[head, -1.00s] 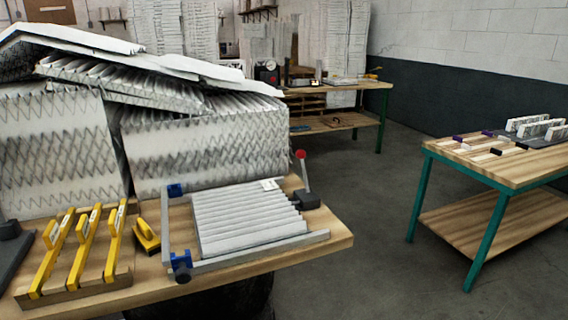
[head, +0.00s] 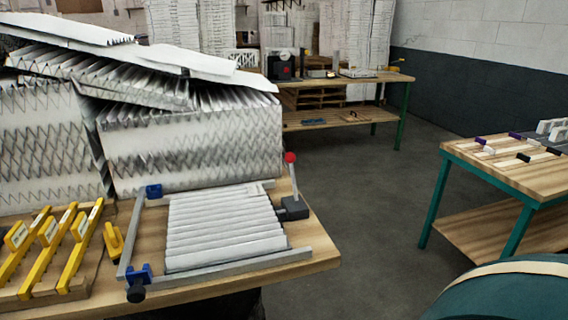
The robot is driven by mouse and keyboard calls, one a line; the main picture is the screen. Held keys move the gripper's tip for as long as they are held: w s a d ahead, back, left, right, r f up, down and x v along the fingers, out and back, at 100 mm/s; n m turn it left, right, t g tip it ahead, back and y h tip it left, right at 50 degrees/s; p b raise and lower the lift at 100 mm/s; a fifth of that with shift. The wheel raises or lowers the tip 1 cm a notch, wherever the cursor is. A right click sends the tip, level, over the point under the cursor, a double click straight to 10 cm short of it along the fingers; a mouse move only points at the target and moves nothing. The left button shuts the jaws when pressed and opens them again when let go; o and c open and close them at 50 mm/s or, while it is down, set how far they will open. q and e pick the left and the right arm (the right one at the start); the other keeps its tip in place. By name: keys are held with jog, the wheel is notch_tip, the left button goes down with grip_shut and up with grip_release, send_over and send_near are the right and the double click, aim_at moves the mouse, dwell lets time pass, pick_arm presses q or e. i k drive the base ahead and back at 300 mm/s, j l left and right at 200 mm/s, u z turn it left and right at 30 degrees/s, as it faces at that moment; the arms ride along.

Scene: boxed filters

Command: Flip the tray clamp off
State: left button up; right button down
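The tray (head: 213,264) is a grey metal frame on the wooden bench, with a white pleated filter (head: 225,228) lying in it. The tray clamp (head: 293,205) is a dark block at the tray's right side. Its lever, with a red ball knob (head: 290,158), stands nearly upright, tilted slightly left. Blue clamps with dark knobs sit at the tray's left back corner (head: 153,191) and left front corner (head: 139,283). Neither of my grippers shows in the head view.
Yellow tools (head: 50,250) lie at the bench's left. Large stacked pleated filters (head: 190,140) stand behind the tray. A green-legged table (head: 505,170) with small parts is at right. A rounded dark green shape (head: 510,295) fills the lower right corner. Open floor lies between the tables.

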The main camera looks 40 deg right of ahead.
aim_at(290, 157)
jog(key=l+u, duration=0.35)
jog(key=l, duration=1.25)
jog(key=k+l, duration=0.15)
jog(key=l, duration=0.4)
jog(key=l+u, duration=0.1)
jog(key=l, duration=0.45)
jog(key=k+l, duration=0.15)
jog(key=l, duration=0.35)
jog(key=k+l, duration=0.1)
jog(key=l, duration=0.45)
jog(key=i+u, duration=0.05)
